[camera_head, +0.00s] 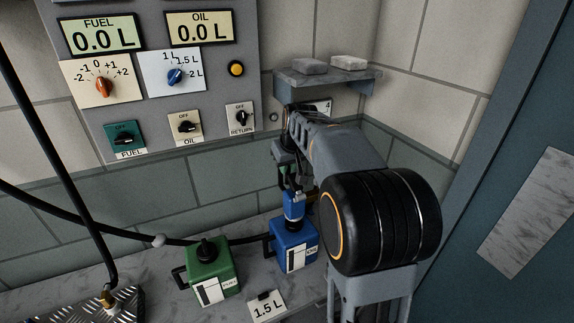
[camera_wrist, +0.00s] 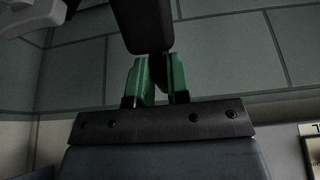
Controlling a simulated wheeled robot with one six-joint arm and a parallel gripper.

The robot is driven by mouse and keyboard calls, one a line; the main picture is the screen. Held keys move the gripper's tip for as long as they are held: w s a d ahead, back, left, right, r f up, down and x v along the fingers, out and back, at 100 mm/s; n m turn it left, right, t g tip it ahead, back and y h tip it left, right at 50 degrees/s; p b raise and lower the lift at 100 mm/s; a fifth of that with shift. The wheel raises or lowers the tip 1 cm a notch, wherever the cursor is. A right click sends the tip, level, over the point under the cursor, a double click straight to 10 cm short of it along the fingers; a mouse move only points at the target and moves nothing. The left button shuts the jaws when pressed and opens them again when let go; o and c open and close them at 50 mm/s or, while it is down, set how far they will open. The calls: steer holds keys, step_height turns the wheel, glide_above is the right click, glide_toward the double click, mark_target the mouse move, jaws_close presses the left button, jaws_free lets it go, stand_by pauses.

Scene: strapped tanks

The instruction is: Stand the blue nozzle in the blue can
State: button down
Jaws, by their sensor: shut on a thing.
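The blue can (camera_head: 295,249) stands on the grey ledge, with a white label on its front. The blue nozzle (camera_head: 294,205) is upright over the can's top; I cannot tell how far its spout is inside the mouth. My gripper (camera_head: 291,172) is just above, partly hidden by my arm. In the wrist view my gripper's green fingers (camera_wrist: 160,80) are shut on a dark, rounded part that looks like the nozzle's grip. The can and the nozzle's lower end do not show there.
A green can (camera_head: 209,271) with a black cap stands left of the blue can. A card reading 1.5 L (camera_head: 267,306) is in front. A small shelf (camera_head: 328,79) juts from the wall above. A black hose (camera_head: 88,225) hangs at left, beside the control panel (camera_head: 170,113).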

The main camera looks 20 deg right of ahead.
steer(key=shift+f+b, duration=1.1)
steer(key=shift+f, duration=0.25)
steer(key=c, duration=1)
jaws_free()
steer(key=v, duration=1.4)
